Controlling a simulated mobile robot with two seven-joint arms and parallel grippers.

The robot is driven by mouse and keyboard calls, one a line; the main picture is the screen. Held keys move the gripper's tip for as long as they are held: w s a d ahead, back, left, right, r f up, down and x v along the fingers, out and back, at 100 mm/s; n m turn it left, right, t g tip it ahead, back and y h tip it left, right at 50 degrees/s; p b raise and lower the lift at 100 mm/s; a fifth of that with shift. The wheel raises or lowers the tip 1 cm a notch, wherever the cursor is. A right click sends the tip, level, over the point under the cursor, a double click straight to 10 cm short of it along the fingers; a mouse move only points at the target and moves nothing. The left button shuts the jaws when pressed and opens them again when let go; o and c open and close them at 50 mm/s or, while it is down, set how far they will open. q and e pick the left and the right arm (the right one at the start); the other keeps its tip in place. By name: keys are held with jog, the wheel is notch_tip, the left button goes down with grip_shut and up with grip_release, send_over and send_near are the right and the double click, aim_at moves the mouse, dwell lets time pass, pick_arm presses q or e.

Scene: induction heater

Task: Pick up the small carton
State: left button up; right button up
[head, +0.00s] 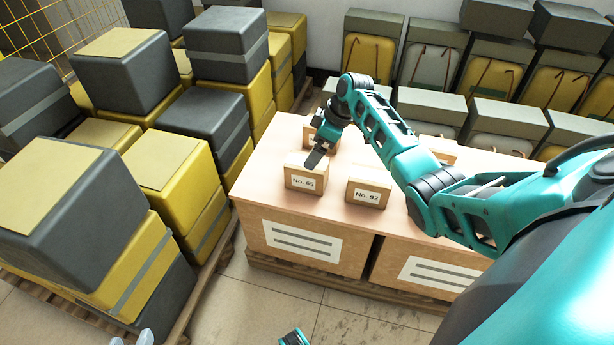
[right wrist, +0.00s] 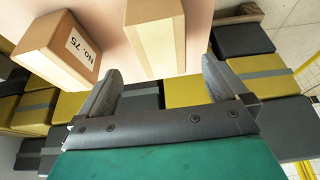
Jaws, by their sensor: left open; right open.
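Small cartons stand on a wooden-topped table. One labelled No. 65 (head: 305,178) is front left, and one labelled No. 92 (head: 369,186) is to its right. Another carton (head: 310,139) is behind, partly hidden by my wrist. My right gripper (head: 317,159) is low at the No. 65 carton, one dark finger showing. In the right wrist view my right gripper (right wrist: 172,95) is open, with a plain side of a carton (right wrist: 160,42) ahead of the gap. A No. 75 carton (right wrist: 60,50) is left of it. Pale tips of my left gripper (head: 131,339) show apart at the bottom left edge.
The table (head: 260,170) has large labelled crates below on a pallet. Yellow and dark cases (head: 150,170) are stacked close on the left. More cases (head: 500,70) line the back. Bare floor (head: 270,295) lies in front. My arm covers part of the table's right side.

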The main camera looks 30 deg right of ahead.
aim_at(307, 173)
jog(key=b+x, duration=0.2)
jog(key=x, duration=0.2)
jog(key=shift+a+f+b, duration=0.2)
jog(key=shift+f+b, duration=0.15)
jog(key=shift+w+f, duration=0.1)
jog(key=shift+f, duration=0.1)
pick_arm(q)
jog(key=shift+w+d+f+h, duration=0.2)
jog(key=shift+d+f+h, duration=0.1)
jog(key=shift+d+f, duration=0.25)
jog(key=shift+a+f, duration=0.2)
jog(key=shift+f, duration=0.05)
pick_arm(e)
jog(key=shift+f, duration=0.25)
pick_arm(q)
jog(key=shift+r, duration=0.15)
pick_arm(e)
jog(key=shift+a, duration=0.1)
jog(key=c, duration=1.7)
